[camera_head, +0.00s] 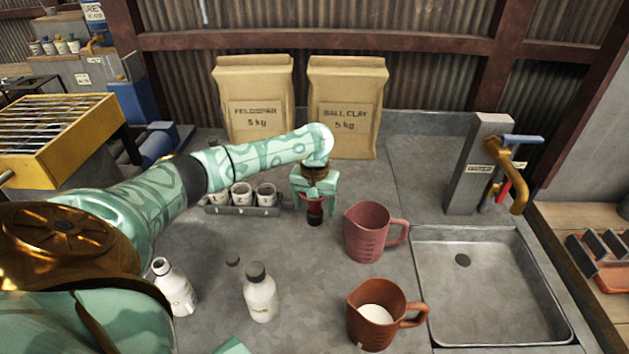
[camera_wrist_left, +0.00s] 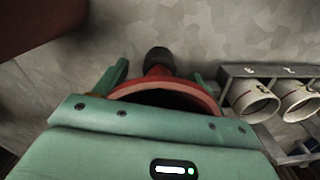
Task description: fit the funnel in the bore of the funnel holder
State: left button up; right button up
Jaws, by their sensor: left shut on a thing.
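My left gripper (camera_head: 314,196) is shut on the red funnel, low over the grey worktop. The funnel (camera_wrist_left: 158,72) shows in the left wrist view with its wide rim close to the camera and its narrow end pointing away. A dark round piece (camera_wrist_left: 158,57) shows at the narrow end; I cannot tell whether it is the spout tip or a separate part. I cannot make out the funnel holder or its bore for certain in either view.
A grey rack (camera_head: 222,210) with white cups stands just left of the gripper. A pink jug (camera_head: 367,233) is close on the right, with a brown jug (camera_head: 372,318) nearer. Two white bottles stand at the front left. A sink (camera_head: 480,285) lies right; two paper sacks stand behind.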

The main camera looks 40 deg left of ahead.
pick_arm(q)
jog(key=shift+f, duration=0.65)
dwell(0.4)
jog(key=o, duration=0.7)
jog(key=shift+o, duration=0.5)
jog(key=o, duration=0.4)
jog(key=shift+c, duration=0.2)
notch_tip(320, 180, up, 16)
jog(key=p, duration=0.7)
jog(key=shift+r+p, duration=0.15)
jog(key=shift+p, duration=0.2)
